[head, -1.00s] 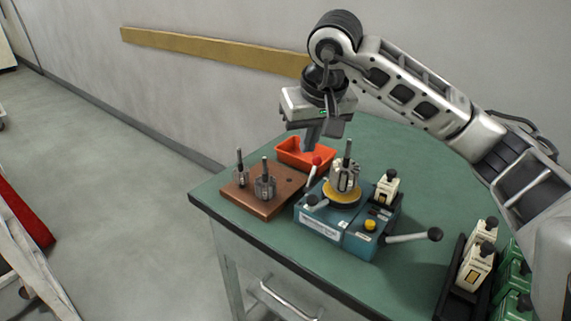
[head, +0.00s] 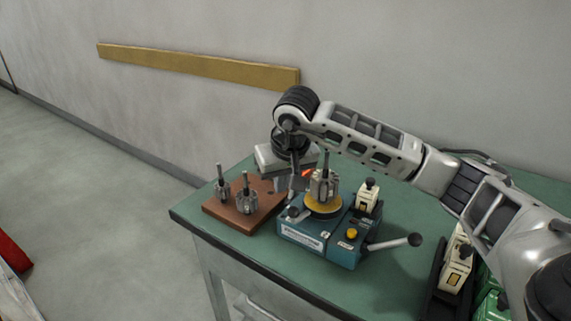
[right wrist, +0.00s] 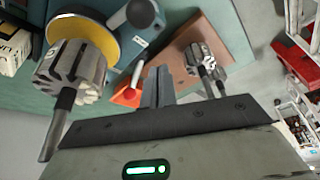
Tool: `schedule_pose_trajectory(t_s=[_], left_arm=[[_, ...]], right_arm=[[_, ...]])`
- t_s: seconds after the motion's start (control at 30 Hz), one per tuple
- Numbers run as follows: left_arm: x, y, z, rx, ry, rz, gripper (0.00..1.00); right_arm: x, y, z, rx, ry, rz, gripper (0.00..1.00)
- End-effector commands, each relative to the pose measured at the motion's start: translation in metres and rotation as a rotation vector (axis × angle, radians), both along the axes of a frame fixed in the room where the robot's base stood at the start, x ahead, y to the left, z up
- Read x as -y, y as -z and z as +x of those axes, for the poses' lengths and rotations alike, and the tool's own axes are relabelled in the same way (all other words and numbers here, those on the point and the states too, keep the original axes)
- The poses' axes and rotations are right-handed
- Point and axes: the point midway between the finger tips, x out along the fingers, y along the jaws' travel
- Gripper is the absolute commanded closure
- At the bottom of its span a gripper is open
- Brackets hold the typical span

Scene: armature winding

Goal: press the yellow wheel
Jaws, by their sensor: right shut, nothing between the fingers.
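The yellow wheel (head: 323,204) lies flat on top of the blue winding machine (head: 318,240), with a metal armature (head: 323,187) standing upright on it. In the right wrist view the yellow wheel (right wrist: 108,22) is at the upper left, partly hidden by the armature (right wrist: 75,65). My right gripper (head: 291,187) is shut and empty, pointing down just left of the yellow wheel, over the back left of the machine. Its fingers (right wrist: 155,88) show in the right wrist view, apart from the wheel. My left gripper is out of view.
A brown board (head: 262,219) holding two armatures is left of the machine. A lever with a black knob (head: 414,239) sticks out to the right. A cream block (head: 368,195) stands at the machine's back right, and a black rack (head: 436,278) farther right.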

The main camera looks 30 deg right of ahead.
Motion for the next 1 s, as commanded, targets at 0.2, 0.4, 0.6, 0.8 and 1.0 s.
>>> schedule_pose_trajectory(t_s=[0.2,0.4,0.6,0.8,1.0], left_arm=[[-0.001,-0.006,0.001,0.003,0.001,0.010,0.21],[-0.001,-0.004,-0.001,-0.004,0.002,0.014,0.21],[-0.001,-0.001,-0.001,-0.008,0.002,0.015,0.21],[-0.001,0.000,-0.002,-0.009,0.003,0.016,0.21],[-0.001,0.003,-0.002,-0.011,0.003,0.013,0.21]], right_arm=[[-0.005,0.006,-0.029,0.000,-0.002,-0.002,1.00],[-0.007,0.008,-0.038,0.002,-0.001,-0.001,1.00],[-0.008,0.008,-0.038,0.002,0.000,0.000,1.00],[-0.007,0.008,-0.039,0.002,-0.003,0.000,1.00],[-0.007,0.009,-0.041,0.002,-0.030,-0.001,1.00]])
